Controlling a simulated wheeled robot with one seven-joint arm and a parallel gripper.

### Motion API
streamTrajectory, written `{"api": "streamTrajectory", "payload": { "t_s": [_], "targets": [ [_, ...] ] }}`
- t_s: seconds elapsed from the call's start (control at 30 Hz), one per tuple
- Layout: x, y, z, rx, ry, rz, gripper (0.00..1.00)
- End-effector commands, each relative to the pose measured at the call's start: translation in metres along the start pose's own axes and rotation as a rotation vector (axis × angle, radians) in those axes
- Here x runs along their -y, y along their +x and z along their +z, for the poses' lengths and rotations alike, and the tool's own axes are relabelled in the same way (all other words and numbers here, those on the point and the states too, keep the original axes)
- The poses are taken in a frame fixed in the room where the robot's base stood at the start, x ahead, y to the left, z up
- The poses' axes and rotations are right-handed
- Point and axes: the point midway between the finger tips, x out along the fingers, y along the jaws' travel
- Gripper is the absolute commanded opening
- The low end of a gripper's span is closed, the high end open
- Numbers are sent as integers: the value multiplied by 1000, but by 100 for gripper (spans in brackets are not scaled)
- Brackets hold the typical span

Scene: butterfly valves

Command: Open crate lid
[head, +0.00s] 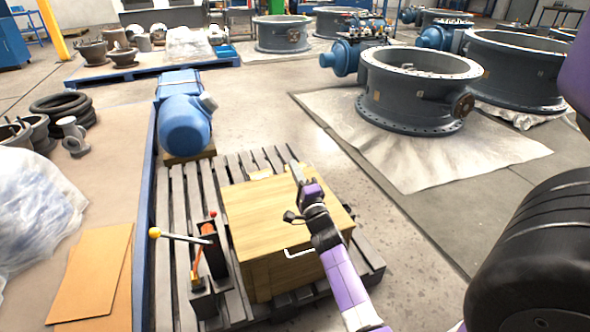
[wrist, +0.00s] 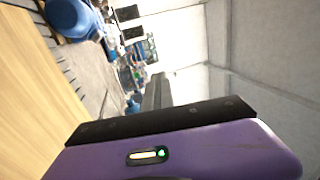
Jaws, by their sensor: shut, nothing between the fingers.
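The wooden crate (head: 258,275) stands on a slatted pallet in the head view, with its flat lid (head: 260,215) down on top. A pale U-shaped handle (head: 300,254) shows at the front edge, just left of my arm. My gripper (head: 294,160) is shut and empty, with its fingers pointing away over the far part of the lid. My arm hides the right part of the crate's top and front. Whether the gripper touches the lid cannot be told. In the wrist view the fingers (wrist: 155,92) show end-on, and pale wood (wrist: 32,115) fills the left side.
A lever device (head: 207,258) with a yellow knob stands left of the crate on the pallet (head: 178,205). A blue motor (head: 187,122) stands behind. Large grey valve rings (head: 415,90) lie at the right on a sheet. Bare floor (head: 250,110) lies beyond the pallet.

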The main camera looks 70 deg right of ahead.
Motion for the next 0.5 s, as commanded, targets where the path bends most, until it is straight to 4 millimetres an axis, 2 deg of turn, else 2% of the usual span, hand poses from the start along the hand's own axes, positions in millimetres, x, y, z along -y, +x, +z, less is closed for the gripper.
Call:
{"api": "streamTrajectory", "payload": {
  "t_s": [0.13,0.23,0.5],
  "targets": [
    [0,0,0,0,0,0,0],
    [0,0,0,0,0,0,20],
    [0,0,0,0,0,0,20]
  ]
}}
